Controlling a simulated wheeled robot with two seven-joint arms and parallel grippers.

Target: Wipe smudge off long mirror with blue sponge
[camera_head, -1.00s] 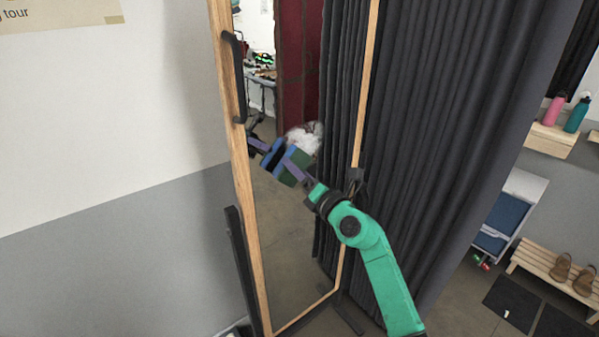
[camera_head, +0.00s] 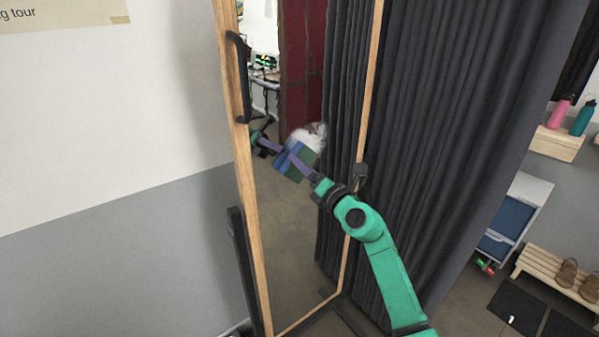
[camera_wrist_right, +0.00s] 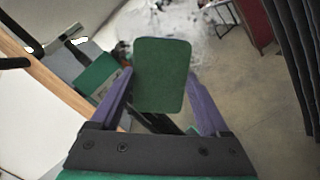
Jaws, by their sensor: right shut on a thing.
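The long mirror (camera_head: 290,235) stands tilted in a light wood frame. A whitish smudge (camera_head: 309,135) is on its glass, with its lower part hidden behind the sponge; whitish marks also show at the top of the right wrist view (camera_wrist_right: 195,18). My right gripper (camera_head: 306,167) is shut on the blue sponge, whose green face (camera_wrist_right: 162,75) fills the space between the fingers. The sponge's reflection sits close against it at the left; I cannot tell whether it touches the glass. My left gripper is not in view.
A black handle (camera_head: 239,78) is on the mirror's left frame edge. A dark curtain (camera_head: 450,130) hangs close behind and right of the mirror. A shoe bench (camera_head: 545,268) and a shelf with bottles (camera_head: 557,143) stand far right.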

